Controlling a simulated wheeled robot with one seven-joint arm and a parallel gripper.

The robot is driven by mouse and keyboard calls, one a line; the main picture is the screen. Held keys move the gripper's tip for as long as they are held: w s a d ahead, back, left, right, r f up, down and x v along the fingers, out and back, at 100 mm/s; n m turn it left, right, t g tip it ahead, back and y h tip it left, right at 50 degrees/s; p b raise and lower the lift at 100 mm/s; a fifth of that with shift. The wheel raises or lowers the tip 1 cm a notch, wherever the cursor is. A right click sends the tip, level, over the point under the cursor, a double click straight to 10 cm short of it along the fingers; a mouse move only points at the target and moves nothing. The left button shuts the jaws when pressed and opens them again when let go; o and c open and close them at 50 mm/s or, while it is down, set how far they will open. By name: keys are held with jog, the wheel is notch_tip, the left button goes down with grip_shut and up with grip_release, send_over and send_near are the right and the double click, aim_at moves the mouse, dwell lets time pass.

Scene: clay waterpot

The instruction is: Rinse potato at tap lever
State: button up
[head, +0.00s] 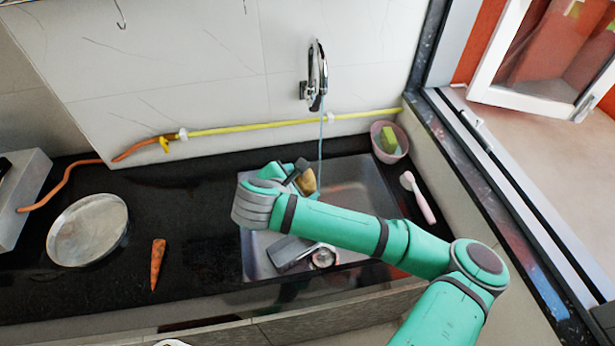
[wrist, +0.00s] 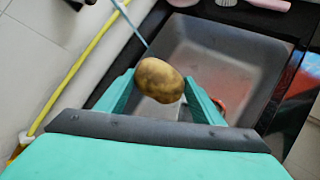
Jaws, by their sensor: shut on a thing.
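The potato (wrist: 159,80) is brown and round, held between the two green fingers of my gripper (wrist: 160,90) in the wrist view. In the head view the potato (head: 307,182) shows just past my gripper (head: 303,178), above the sink (head: 362,190). The chrome tap (head: 317,80) is on the wall behind the sink. A thin blue stream of water (head: 321,135) falls from its spout, just right of the potato. In the wrist view the stream (wrist: 130,22) passes to the upper left of the potato, and I cannot tell whether they touch.
A pink bowl (head: 377,150) with a green and yellow sponge (head: 389,138) and a pink brush (head: 418,198) are right of the sink. A metal plate (head: 88,229) and a carrot (head: 157,263) lie left. A yellow hose (head: 250,126) runs along the wall. My arm hides part of the sink.

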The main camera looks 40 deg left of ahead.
aim_at(311, 172)
jog(key=w, duration=0.2)
jog(key=w+a+f, duration=0.1)
jog(key=shift+w, duration=1)
jog(key=w+a+f, duration=0.2)
jog(key=w, duration=0.6)
jog(key=shift+w+a, duration=0.15)
jog(key=shift+a, duration=0.1)
jog(key=shift+w+d, duration=0.1)
jog(key=shift+d, duration=0.15)
jog(key=shift+d+r, duration=0.1)
jog(key=shift+d, duration=0.25)
jog(key=shift+a, duration=0.2)
jog(key=shift+a, duration=0.4)
